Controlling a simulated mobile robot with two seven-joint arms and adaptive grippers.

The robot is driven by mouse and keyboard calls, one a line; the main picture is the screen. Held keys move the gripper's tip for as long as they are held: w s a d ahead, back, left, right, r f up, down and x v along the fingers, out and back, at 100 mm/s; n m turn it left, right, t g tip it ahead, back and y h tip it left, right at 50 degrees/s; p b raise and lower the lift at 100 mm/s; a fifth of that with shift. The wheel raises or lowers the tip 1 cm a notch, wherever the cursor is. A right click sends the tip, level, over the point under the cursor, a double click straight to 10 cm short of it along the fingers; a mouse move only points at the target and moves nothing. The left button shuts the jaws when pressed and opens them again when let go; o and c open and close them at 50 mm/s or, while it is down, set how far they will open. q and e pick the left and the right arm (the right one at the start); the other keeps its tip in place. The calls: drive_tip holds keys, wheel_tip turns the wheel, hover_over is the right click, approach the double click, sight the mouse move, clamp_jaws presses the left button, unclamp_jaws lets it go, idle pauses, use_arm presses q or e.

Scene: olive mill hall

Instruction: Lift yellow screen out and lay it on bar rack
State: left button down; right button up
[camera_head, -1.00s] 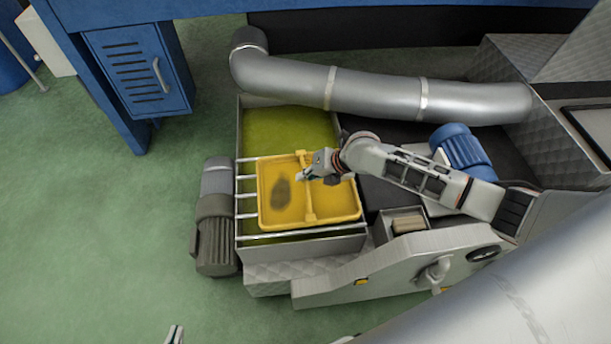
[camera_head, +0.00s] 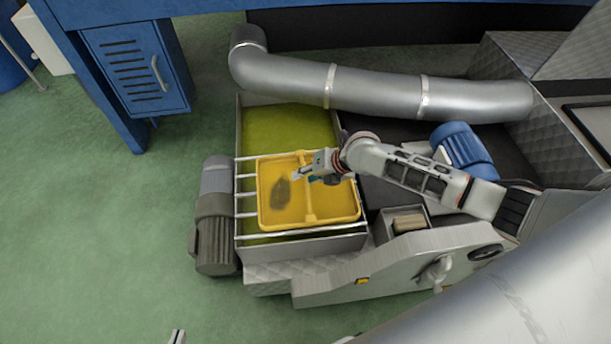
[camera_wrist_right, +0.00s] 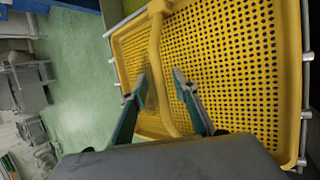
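The yellow screen (camera_head: 342,209) is a shallow perforated tray with a raised middle bar. It lies level on the metal bar rack (camera_head: 246,195) across the tank of green-yellow liquid. In the right wrist view, the screen (camera_wrist_right: 225,50) fills much of the picture and its middle bar (camera_wrist_right: 155,50) runs up towards the far rim. My right gripper (camera_head: 304,171) is above the screen near this bar. Its two fingers stand apart with nothing clamped between them in the wrist view (camera_wrist_right: 158,85). Only a tip of my left gripper (camera_head: 178,337) shows at the bottom edge.
A thick grey pipe (camera_head: 375,93) crosses behind the tank (camera_head: 290,128). A grey motor (camera_head: 214,215) stands left of the tank, and a blue motor (camera_head: 462,150) lies to the right beyond my right arm. Green floor at left is clear, up to a blue cabinet (camera_head: 140,72).

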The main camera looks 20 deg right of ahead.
drive_tip(key=shift+s+f, duration=0.1)
drive_tip(key=v, duration=0.8)
idle(0.4)
